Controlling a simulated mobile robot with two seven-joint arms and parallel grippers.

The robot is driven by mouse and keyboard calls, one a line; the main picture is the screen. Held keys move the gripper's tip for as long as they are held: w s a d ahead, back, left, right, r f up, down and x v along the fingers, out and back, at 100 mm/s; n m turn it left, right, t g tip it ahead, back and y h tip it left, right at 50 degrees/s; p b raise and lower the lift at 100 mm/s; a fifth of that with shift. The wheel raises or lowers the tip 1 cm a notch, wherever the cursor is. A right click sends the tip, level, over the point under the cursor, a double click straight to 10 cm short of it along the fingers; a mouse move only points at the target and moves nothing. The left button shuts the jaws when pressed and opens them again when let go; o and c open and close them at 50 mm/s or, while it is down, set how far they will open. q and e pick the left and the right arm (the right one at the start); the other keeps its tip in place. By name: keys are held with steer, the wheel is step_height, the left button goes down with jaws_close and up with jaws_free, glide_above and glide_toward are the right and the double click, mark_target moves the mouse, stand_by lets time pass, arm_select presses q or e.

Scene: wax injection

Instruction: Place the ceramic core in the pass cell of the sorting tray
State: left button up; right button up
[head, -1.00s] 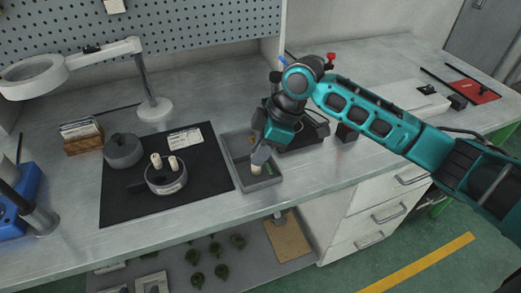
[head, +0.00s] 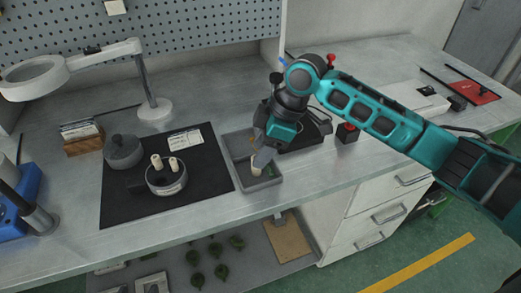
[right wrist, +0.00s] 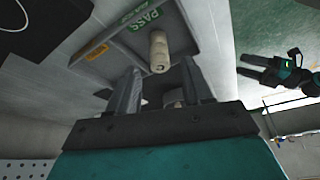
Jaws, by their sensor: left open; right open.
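The ceramic core (head: 257,173), a small pale stepped cylinder, is in the front part of the grey sorting tray (head: 239,181). In the right wrist view the core (right wrist: 159,51) is beside the green PASS label (right wrist: 144,20) on the tray floor. My right gripper (head: 262,158) is just above and behind the core in the head view. In the right wrist view its two fingers (right wrist: 160,83) are apart, and the core shows beyond their tips, not gripped. Another pale round thing shows between the fingers; I cannot tell what it is.
Left of the tray, a dark mat (head: 117,203) holds a round grey holder (head: 167,183) with two pale cylinders in it, and a lidded grey pot (head: 123,152). A magnifier lamp (head: 153,109) stands behind. A dark device (head: 311,133) stands right of the tray.

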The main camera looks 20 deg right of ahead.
steer(key=p+v, duration=0.1)
steer(key=v, duration=1)
